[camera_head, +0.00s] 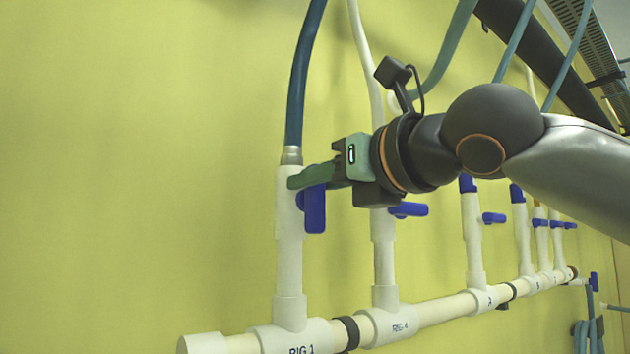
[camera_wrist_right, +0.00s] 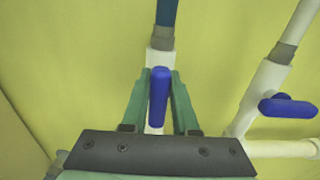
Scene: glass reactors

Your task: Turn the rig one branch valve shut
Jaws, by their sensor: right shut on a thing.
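The rig one branch valve has a blue handle (camera_head: 315,208) on the white vertical pipe (camera_head: 289,262) above the label "RIG 1". The handle hangs downward, roughly in line with the pipe, in the head view. My right gripper (camera_head: 308,178) is at this handle, its green fingers on either side of it. In the right wrist view the blue handle (camera_wrist_right: 159,97) stands between the two green fingers of my right gripper (camera_wrist_right: 159,90), which is shut on it. A finger hides part of the valve body in the head view. My left gripper is not in view.
The RIG 4 branch beside it has a blue handle (camera_head: 408,210) pointing sideways to the right. Several more branches with blue handles stand farther right along the white manifold (camera_head: 440,310). A dark blue hose (camera_head: 303,80) rises from the rig one pipe. The yellow wall is close behind.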

